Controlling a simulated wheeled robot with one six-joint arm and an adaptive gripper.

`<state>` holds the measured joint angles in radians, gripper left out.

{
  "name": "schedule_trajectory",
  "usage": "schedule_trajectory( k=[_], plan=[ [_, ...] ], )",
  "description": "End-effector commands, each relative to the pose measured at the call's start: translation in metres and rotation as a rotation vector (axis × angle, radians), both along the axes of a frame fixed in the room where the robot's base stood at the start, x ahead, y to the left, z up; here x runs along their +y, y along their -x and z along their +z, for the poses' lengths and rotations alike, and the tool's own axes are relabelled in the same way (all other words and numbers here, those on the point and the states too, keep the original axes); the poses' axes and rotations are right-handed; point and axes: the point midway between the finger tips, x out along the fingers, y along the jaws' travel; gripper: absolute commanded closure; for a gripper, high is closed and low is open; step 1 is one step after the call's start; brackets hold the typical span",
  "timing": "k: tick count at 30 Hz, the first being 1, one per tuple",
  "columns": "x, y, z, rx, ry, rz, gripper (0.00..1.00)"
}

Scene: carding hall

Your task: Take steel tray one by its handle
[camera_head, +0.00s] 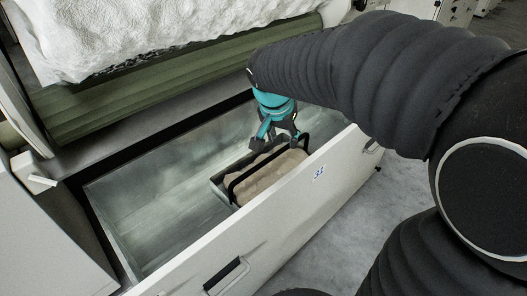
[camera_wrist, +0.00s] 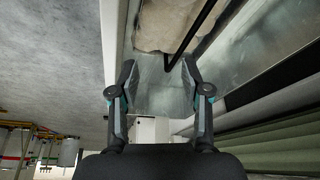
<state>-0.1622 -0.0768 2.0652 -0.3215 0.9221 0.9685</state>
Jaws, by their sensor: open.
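In the head view a small steel tray (camera_head: 222,190) sits in the right part of an open drawer. It holds a pale beige fibrous mass (camera_head: 268,178). A thin dark handle (camera_head: 250,171) runs lengthwise over it. My gripper (camera_head: 276,142) points down at the tray's far right end, with its fingers apart. In the wrist view the open fingers (camera_wrist: 159,66) have the near end of the dark handle (camera_wrist: 192,35) showing between their tips. The beige mass (camera_wrist: 165,25) lies beyond. I cannot tell whether a finger touches the handle.
The metal drawer (camera_head: 150,215) is empty to the left of the tray. Its white front panel (camera_head: 290,205) bears a blue mark and pull handles. Green rollers (camera_head: 140,100) and white fleece (camera_head: 120,35) overhang the back. Grey floor (camera_head: 350,220) lies in front.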

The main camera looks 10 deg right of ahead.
Motion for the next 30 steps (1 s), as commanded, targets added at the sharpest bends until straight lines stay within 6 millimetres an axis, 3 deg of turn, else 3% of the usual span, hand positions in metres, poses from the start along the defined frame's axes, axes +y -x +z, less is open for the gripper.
schedule_trajectory(
  k=[6, 12, 20, 30],
  plan=[
    [0.017, -0.063, -0.043, -0.005, 0.025, -0.179, 0.53],
    [0.029, -0.099, -0.072, -0.027, 0.041, -0.295, 0.53],
    [0.03, -0.114, -0.094, -0.04, 0.048, -0.344, 0.53],
    [0.01, -0.127, -0.147, -0.039, 0.047, -0.344, 0.53]
  ],
)
